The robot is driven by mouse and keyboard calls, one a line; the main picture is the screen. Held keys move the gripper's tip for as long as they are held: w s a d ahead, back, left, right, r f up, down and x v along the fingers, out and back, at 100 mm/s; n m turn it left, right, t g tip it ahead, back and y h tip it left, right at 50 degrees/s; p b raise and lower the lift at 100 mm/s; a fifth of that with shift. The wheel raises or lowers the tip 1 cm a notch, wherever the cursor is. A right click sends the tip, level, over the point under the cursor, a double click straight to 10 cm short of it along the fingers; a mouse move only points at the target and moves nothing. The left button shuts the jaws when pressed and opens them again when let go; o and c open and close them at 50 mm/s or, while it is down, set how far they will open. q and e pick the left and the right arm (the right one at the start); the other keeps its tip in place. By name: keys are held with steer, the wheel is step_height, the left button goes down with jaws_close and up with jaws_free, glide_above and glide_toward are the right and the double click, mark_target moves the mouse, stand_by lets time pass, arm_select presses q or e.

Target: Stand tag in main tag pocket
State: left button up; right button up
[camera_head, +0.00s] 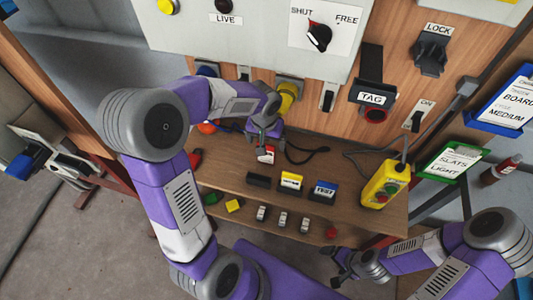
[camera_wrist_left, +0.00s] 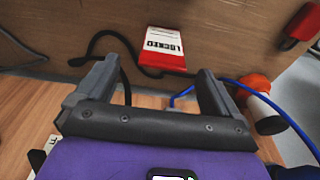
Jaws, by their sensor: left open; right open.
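A red and white tag reading LOCKED (camera_wrist_left: 165,50) lies on the wooden shelf, with a black cord beside it. In the head view the tag (camera_head: 266,156) shows just below my left gripper (camera_head: 264,142). In the left wrist view my left gripper (camera_wrist_left: 156,70) is open and empty; the tag appears just beyond the gap between its fingertips. A black pocket labelled TAG (camera_head: 372,97) is mounted on the wooden panel to the right; it looks empty. My right gripper (camera_head: 342,266) is open and empty near the shelf's front right.
A row of small blocks, one labelled TEST (camera_head: 324,192), stands in front of the tag. A yellow control box (camera_head: 385,184) stands at the shelf's right. An orange and white object (camera_wrist_left: 257,100) and blue cord lie close to the left gripper. A grey cabinet (camera_head: 250,35) overhangs the back.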

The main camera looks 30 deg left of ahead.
mark_target(266, 144)
arm_select(q)
steer(key=f, duration=0.2)
steer(key=f+b, duration=0.1)
steer(key=f, duration=0.1)
steer(key=shift+w+a, duration=0.3)
steer(key=shift+w, duration=0.05)
steer(key=shift+c, duration=0.3)
steer(key=c, duration=1.4)
steer(key=shift+o, duration=0.2)
steer(key=shift+r, duration=0.1)
